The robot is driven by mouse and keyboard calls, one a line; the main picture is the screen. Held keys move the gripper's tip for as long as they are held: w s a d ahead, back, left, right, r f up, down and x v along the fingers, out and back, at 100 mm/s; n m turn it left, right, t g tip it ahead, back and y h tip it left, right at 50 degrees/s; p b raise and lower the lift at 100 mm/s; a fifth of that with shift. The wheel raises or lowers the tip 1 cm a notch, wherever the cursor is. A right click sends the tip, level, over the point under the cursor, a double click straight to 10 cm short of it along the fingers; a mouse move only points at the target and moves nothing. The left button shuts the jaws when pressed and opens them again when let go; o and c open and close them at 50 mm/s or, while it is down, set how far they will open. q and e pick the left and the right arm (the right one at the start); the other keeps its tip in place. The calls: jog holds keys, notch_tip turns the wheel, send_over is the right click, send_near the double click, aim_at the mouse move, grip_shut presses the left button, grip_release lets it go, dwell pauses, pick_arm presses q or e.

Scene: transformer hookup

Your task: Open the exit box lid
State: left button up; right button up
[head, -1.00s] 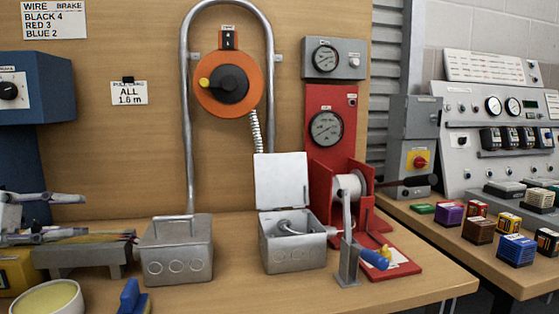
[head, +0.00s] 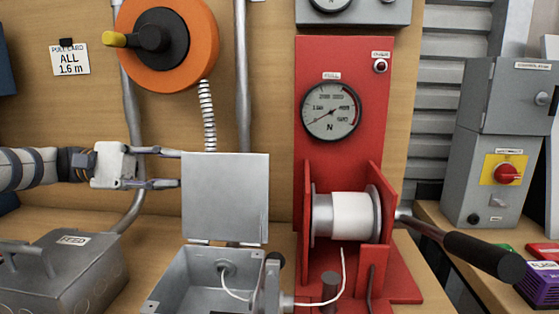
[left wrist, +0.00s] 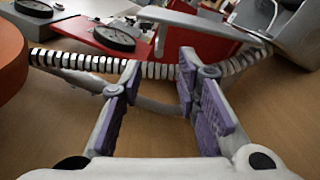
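The exit box (head: 205,287) is the open grey metal box at the bottom middle of the head view. Its square lid (head: 226,198) stands upright at the back of the box. A white cord (head: 343,275) runs from a fitting inside the box toward the red winch. My left gripper (head: 181,168) is just left of the lid, its fingertips close to the lid's left edge; I cannot tell whether they touch it. Its fingers are apart, and in the left wrist view (left wrist: 160,95) nothing shows between the purple pads. My right gripper is not in view.
The lidded feed box (head: 65,275) stands at the lower left. The red winch stand (head: 343,62) with its white drum (head: 350,215) and black-handled crank (head: 480,255) is right of the exit box. An orange reel (head: 190,25), a ribbed hose (head: 207,115) and steel pipes are behind.

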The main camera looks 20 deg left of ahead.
aim_at(238, 169)
pick_arm(q)
jog(key=x, duration=1.2)
jog(key=shift+r, duration=0.1)
grip_shut()
